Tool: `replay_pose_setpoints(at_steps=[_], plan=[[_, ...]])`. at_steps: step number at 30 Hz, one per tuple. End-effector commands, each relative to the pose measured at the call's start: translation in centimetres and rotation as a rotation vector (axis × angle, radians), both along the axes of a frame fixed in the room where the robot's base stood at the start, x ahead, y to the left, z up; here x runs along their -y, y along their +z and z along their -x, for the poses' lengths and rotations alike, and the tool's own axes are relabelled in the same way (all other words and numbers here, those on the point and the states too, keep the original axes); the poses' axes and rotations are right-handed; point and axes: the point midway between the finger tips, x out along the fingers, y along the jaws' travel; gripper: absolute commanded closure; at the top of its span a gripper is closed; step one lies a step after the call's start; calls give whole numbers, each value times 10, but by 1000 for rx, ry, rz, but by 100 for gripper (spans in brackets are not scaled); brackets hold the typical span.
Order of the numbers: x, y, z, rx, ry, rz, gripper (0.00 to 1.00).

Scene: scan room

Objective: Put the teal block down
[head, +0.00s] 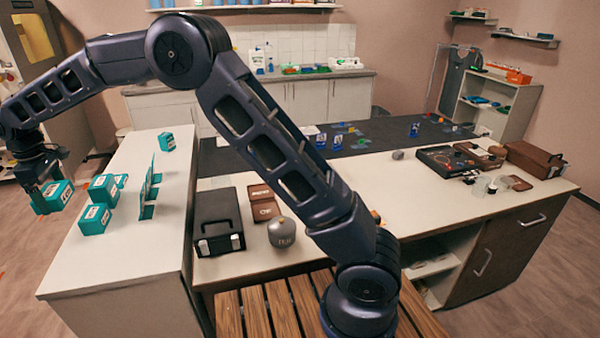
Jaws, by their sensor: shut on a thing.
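My gripper (40,178) is at the far left of the head view, pointing down. It is shut on a teal block (54,198) with a white label. The held block shows beside the left edge of the white counter (110,262); I cannot tell whether it is over the counter or touching it. Two more teal blocks stand close to its right, a nearer one (94,219) and one behind it (103,190). Another teal block (166,141) stands farther back. The fingertips are partly hidden by the block and the dark wrist.
An upright teal panel (149,190) stands right of the blocks. A black case (218,222), a grey round container (281,232) and brown boxes (262,200) stand on the adjoining counter. The near part of the left counter is bare. My arm crosses the middle of the view.

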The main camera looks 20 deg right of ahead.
Motion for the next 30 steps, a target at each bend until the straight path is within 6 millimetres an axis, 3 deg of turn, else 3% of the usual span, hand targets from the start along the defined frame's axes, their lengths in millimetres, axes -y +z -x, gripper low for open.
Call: replay_pose_setpoints(at_steps=[5,11,21,30], plan=[[19,-2,-36,0,-40,0,39],[64,-6,-106,0,-123,0,39],[162,-13,-220,0,-271,-1,39],[265,-20,-303,0,-400,0,39]])
